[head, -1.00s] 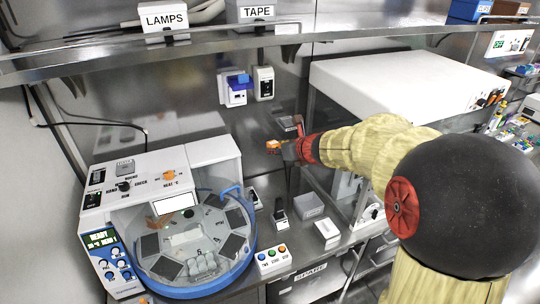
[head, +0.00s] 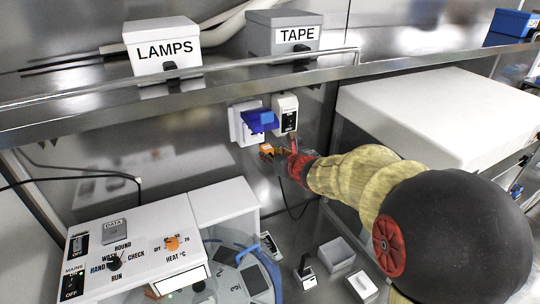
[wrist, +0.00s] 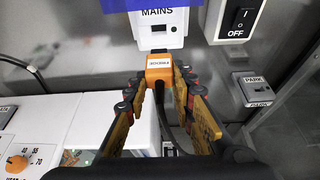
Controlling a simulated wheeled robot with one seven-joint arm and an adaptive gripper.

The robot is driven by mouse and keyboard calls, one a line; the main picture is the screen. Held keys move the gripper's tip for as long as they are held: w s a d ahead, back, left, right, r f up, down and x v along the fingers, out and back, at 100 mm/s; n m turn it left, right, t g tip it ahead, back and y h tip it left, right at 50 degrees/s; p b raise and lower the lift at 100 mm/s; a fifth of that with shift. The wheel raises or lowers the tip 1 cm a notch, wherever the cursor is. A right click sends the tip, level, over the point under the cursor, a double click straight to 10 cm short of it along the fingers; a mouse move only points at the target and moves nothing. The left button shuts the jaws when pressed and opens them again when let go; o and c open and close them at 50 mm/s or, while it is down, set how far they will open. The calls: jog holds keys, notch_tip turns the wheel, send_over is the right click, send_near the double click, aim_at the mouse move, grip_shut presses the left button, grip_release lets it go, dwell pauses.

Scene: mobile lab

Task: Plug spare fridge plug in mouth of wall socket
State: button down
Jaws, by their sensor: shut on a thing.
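An orange plug (wrist: 158,67) with a printed label, apparently FRIDGE, is clamped between the fingers of my gripper (wrist: 160,80). In the head view the orange plug (head: 266,149) shows at the tip of my gripper (head: 279,151). A dark cable (wrist: 167,118) runs back from the plug between the fingers. The white wall socket (head: 238,124), labelled MAINS in the wrist view (wrist: 148,31), has a blue flap (head: 262,121) jutting out above its face. The plug is just below the socket's openings in the wrist view. I cannot tell whether they touch.
A white switch box (head: 285,113) marked OFF stands right of the socket. A metal shelf (head: 220,84) with LAMPS (head: 162,50) and TAPE (head: 292,38) boxes overhangs the area. A white machine (head: 140,240) stands below left, and a large white cabinet (head: 430,115) is at right.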

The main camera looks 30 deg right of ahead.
aim_at(264, 145)
jog(key=shift+s+r, duration=0.1)
jog(key=shift+b, duration=0.6)
jog(key=shift+w+b, duration=0.45)
jog(key=shift+w, duration=2.35)
jog(key=shift+b, duration=0.7)
jog(key=shift+w, duration=1.25)
jog(key=shift+s, duration=0.1)
jog(key=shift+s+b, duration=0.3)
jog(key=shift+s, duration=0.5)
jog(key=shift+s, duration=0.1)
jog(key=shift+b, duration=0.5)
dwell(1.1)
